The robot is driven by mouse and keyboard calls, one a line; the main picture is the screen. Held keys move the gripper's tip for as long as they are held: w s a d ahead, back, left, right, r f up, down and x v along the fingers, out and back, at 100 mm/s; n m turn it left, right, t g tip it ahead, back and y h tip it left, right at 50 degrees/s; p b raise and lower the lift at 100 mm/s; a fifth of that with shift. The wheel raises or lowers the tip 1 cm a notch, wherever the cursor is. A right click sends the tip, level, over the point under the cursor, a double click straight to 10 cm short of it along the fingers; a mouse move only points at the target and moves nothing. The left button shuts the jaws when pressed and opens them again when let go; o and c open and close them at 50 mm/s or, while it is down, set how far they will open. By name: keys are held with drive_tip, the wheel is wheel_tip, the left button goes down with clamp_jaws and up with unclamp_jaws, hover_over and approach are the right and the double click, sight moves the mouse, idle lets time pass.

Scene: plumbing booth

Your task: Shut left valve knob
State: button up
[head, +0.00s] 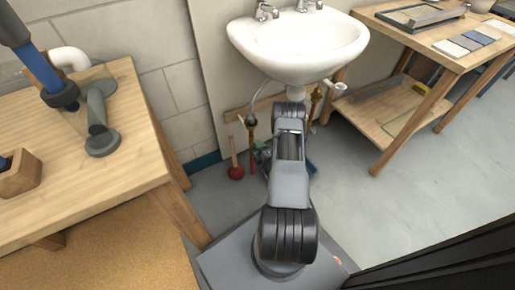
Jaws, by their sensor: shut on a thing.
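Under the white sink (298,46), a grey supply hose (259,92) runs down on the left to a small dark fitting at the wall, which seems to be the left valve knob (250,119). It is too small to tell how far it is turned. A brass-coloured valve (316,97) shows to the right of the drain. My arm reaches forward from the base towards the space below the sink. My gripper is not visible; my own arm links hide it and whatever is between its jaws.
A plunger (236,170) with a red cup stands on the floor by the wall. A wooden workbench (140,165) is close on the left, with pipe pieces (100,130) on it. A wooden table (400,40) stands at right.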

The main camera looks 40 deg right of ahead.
drive_tip(key=o, duration=0.9)
drive_tip(key=s+p, duration=0.1)
drive_tip(key=s, duration=0.3)
drive_tip(key=s+a+p, duration=0.1)
drive_tip(key=s, duration=0.4)
drive_tip(key=s+a+p, duration=0.1)
drive_tip(key=s, duration=0.3)
drive_tip(key=shift+s+p, duration=0.35)
drive_tip(key=shift+s, duration=0.05)
